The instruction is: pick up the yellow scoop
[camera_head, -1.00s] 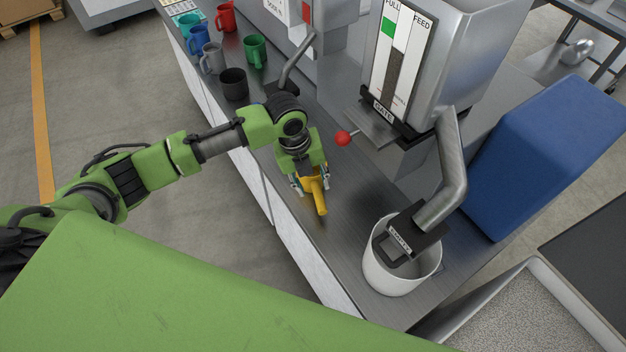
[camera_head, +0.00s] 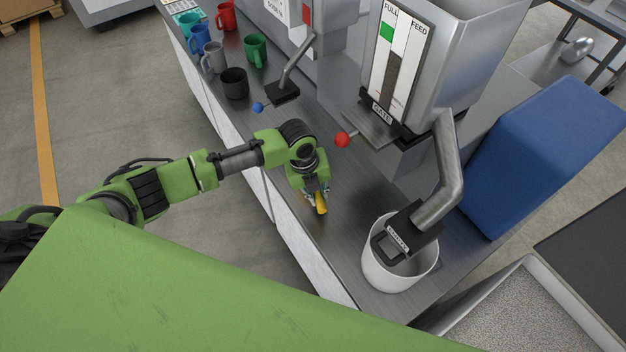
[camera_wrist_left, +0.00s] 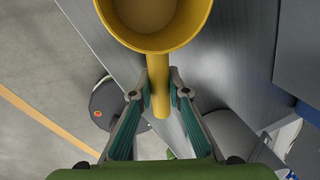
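The yellow scoop (camera_head: 321,204) is at the front part of the metal counter, partly hidden under my left gripper in the head view. In the left wrist view, its round hollow bowl (camera_wrist_left: 150,38) fills the top middle, and its handle (camera_wrist_left: 158,85) runs down between my fingers. My left gripper (camera_head: 317,195) also shows in the left wrist view (camera_wrist_left: 159,80), with a fingertip against each side of the handle. It is shut on the scoop's handle. I cannot tell whether the scoop touches the counter. My right gripper is not in view.
A white bucket (camera_head: 372,270) stands under a spout to the right. A dispenser (camera_head: 450,60) with a red-knobbed lever (camera_head: 342,139) rises behind the gripper. A black mug (camera_head: 234,84) and several other mugs stand at the far left. Counter (camera_head: 345,215) between scoop and bucket is clear.

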